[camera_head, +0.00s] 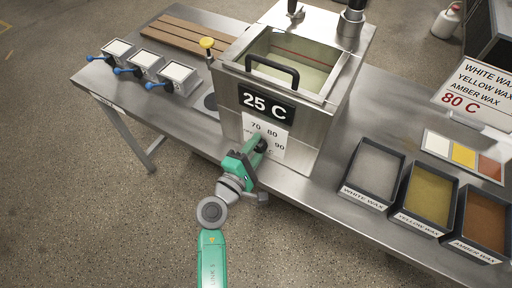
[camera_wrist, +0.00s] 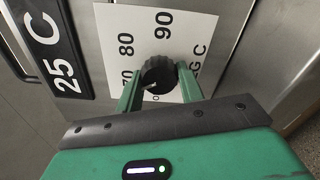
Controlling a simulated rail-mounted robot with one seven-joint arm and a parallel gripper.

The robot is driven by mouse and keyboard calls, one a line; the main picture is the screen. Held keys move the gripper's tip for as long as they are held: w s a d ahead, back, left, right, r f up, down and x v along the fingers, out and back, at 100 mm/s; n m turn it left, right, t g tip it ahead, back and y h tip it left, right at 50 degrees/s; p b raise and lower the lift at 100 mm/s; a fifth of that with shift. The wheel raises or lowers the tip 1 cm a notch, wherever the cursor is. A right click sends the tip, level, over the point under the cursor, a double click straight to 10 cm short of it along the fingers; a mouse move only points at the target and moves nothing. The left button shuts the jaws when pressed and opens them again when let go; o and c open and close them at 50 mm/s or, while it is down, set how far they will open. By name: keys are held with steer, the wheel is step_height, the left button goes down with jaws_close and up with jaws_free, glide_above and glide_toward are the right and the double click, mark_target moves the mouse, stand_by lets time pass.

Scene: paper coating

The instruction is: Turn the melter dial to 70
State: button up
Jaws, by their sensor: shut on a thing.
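The melter (camera_head: 275,95) is a steel box with an open top and a black handle, standing on the table. Its display (camera_head: 267,104) reads 25 C. Below it is a white dial plate (camera_head: 276,132) with 70, 80 and 90 visible; the rest is partly covered by my gripper. The dark ridged dial (camera_wrist: 158,75) sits between my gripper's fingers in the wrist view. My gripper (camera_wrist: 160,88) is shut on the dial, one green finger on each side. In the head view my gripper (camera_head: 257,150) reaches the plate from the front. The dial's pointed setting cannot be told.
Trays of white wax (camera_head: 374,172), yellow wax (camera_head: 429,194) and amber wax (camera_head: 485,222) stand to the right. A sign (camera_head: 478,88) reads 80 C.

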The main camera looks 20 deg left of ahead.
steer(key=o, duration=1)
steer(key=shift+s, duration=0.1)
steer(key=s, duration=0.5)
steer(key=s+p, duration=0.1)
steer(key=s, duration=0.1)
steer(key=shift+s+a, duration=0.35)
steer(key=shift+a, duration=0.05)
